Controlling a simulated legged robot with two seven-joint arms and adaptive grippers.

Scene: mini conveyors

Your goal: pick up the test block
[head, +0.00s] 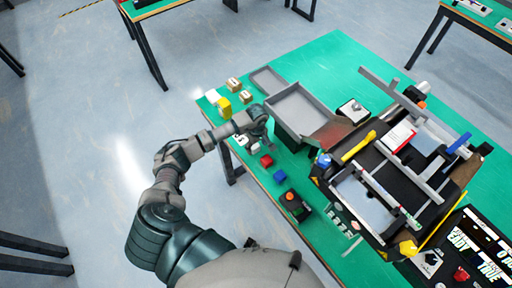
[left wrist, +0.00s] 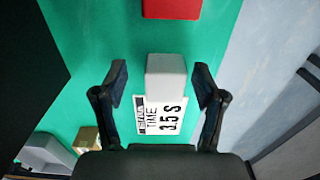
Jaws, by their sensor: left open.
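A pale grey-white block (left wrist: 166,77) stands on the green table in the left wrist view, between the two fingertips of my left gripper (left wrist: 161,84). Gaps show on both sides of it, so the fingers do not touch it. In the head view this white block (head: 254,149) is partly hidden under my left gripper (head: 258,136), which is open near the table's left edge. A red block (head: 266,160) and a blue block (head: 279,176) lie nearby; the red block (left wrist: 172,8) also shows at the top of the left wrist view. The frames do not mark which block is the test block.
A card reading "TIME 3.5 S" (left wrist: 160,116) lies beside the white block. A grey bin (head: 297,112) stands behind the gripper. A yellow block (head: 223,106) and small boxes sit at the far left corner. The conveyor machine (head: 345,190) fills the right side.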

